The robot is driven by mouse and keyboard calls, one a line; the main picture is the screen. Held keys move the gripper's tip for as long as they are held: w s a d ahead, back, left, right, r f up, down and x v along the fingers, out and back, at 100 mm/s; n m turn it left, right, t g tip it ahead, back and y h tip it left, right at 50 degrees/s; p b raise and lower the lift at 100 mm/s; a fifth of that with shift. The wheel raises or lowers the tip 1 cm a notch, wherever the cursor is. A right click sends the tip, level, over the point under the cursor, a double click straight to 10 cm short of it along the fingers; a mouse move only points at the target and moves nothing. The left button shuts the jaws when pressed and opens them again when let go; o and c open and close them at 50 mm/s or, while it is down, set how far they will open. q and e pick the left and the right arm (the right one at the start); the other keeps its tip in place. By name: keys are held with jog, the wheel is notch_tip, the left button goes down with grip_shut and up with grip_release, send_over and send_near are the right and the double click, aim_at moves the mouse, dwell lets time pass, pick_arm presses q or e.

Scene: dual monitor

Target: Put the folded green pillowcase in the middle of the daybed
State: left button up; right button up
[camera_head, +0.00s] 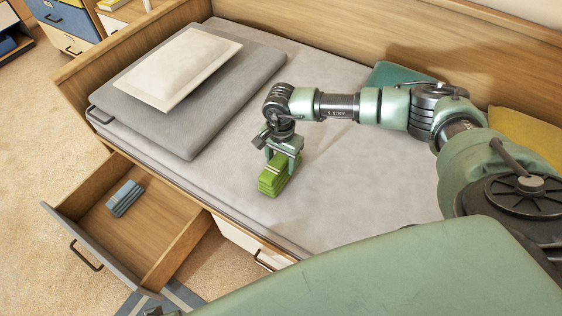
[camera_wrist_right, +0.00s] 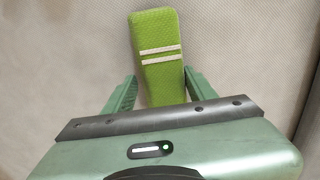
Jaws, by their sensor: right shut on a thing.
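The folded green pillowcase (camera_head: 273,179) is a small bright green block of layers over the middle part of the daybed (camera_head: 345,185), which has a light grey mattress. My right gripper (camera_head: 281,160) points down from above and is shut on the pillowcase. In the right wrist view the pillowcase (camera_wrist_right: 158,55), with two white stripes, lies between the two fingers of my right gripper (camera_wrist_right: 155,92). Its underside is at or very near the mattress; I cannot tell if it touches. My left gripper is not in view.
A grey folded pad (camera_head: 190,125) with a cream pillow (camera_head: 177,68) on it covers the left end of the daybed. A teal cushion (camera_head: 390,74) and a yellow cushion (camera_head: 528,140) lie along the back. An open drawer (camera_head: 140,225) holds a folded blue-grey cloth (camera_head: 124,198).

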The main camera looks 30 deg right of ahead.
aim_at(281, 161)
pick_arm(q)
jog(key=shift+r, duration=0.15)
pick_arm(e)
jog(key=shift+f, duration=0.1)
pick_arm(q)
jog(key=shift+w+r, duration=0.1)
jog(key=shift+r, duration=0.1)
pick_arm(e)
jog(key=o, duration=1.5)
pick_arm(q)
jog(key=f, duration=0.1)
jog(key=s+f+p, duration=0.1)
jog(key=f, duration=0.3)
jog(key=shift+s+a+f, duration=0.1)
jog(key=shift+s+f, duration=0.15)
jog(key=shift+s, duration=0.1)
pick_arm(e)
notch_tip(281, 161, up, 12)
jog(key=shift+r, duration=0.15)
